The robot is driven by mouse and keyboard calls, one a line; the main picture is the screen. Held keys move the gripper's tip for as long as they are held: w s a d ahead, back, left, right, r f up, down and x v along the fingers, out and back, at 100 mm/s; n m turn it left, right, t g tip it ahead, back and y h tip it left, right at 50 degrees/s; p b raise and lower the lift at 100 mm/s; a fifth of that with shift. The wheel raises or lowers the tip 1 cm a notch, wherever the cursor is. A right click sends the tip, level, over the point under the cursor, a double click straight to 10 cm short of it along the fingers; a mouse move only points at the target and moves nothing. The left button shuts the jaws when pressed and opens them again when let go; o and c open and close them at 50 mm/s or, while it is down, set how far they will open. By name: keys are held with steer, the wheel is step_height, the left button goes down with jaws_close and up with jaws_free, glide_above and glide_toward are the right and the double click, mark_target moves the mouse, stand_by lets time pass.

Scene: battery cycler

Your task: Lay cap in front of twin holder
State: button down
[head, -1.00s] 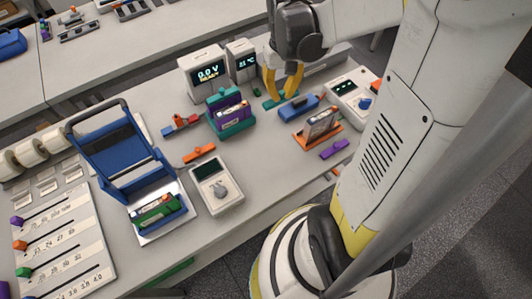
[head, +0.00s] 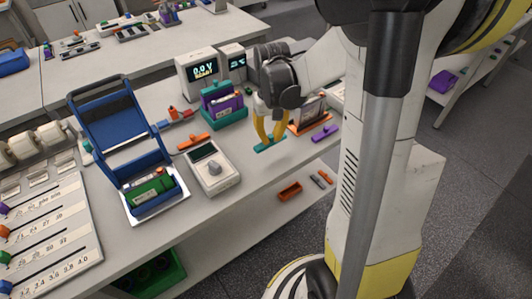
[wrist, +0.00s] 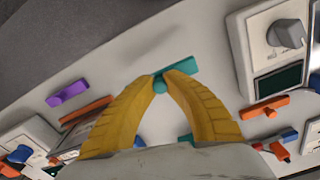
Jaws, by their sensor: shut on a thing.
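The teal cap (head: 270,146), a short bar with a round middle, is held in my gripper (head: 268,140). The yellow fingers are closed on its middle in the wrist view, where the cap (wrist: 182,71) extends to the right of the fingertips. It is over the table near the front edge; I cannot tell whether it touches the top. A teal holder (head: 224,121) with a purple block in it stands behind and left of my gripper; it appears to be the twin holder. In the wrist view it is mostly hidden behind my gripper.
An orange cap (head: 193,141) and a white meter (head: 209,168) lie to the left. A purple cap (head: 325,132) and an orange holder (head: 296,126) are to the right. Displays stand behind. The table is clear between the meter and the purple cap.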

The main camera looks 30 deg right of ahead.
mark_target(266, 155)
steer(key=shift+w+a+f, duration=0.35)
steer(key=shift+a+f, duration=0.15)
steer(key=shift+a, duration=0.1)
steer(key=shift+f+b, duration=1.05)
steer(key=shift+f, duration=0.85)
steer(key=shift+f, duration=0.2)
steer(key=c, duration=1.5)
jaws_free()
steer(key=shift+r, duration=0.2)
